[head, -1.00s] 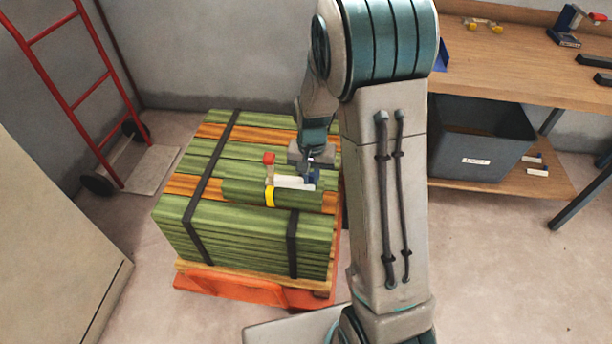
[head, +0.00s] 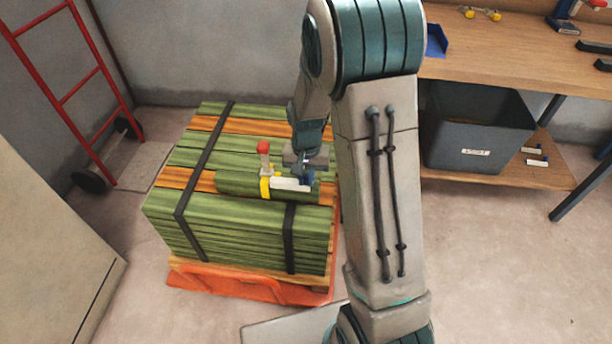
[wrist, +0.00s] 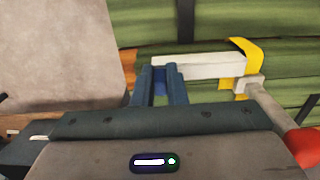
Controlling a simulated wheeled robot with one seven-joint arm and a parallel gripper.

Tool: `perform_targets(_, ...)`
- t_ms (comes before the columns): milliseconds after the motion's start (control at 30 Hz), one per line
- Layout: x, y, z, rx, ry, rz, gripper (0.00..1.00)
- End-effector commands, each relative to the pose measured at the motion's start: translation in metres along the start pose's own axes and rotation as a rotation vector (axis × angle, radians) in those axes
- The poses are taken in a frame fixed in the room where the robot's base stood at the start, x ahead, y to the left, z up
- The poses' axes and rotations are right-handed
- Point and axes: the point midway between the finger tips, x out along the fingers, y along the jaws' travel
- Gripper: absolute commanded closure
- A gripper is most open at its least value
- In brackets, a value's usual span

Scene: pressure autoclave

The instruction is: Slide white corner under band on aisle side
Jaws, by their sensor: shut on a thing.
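The white corner (head: 290,184) shows as a pale bar against the short green piece on top of the strapped stack. It also shows in the wrist view (wrist: 205,66), just beyond my fingertips. My gripper (wrist: 160,85) is shut on its end, where some blue shows between the fingers. The right black band (head: 290,240) runs down the stack's front face. In the wrist view a black band (wrist: 186,20) shows above the white corner, with a gap between them. The band's upper part is hidden in the head view.
A yellow fitting (head: 265,188) with a red knob (head: 264,147) stands close to the white corner's left end. A second band (head: 205,160) crosses the stack's left part. A bench (head: 500,60) with a dark bin (head: 480,135) stands right. A red hand truck (head: 65,75) stands left.

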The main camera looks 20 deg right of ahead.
Motion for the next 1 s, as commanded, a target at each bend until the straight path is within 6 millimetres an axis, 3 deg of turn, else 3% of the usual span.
perform_targets(167, 0.013, 0.000, -0.001, 0.000, 0.000, 0.000, 1.00)
perform_targets(1000, 0.009, -0.047, -0.002, 0.000, 0.001, -0.001, 1.00)
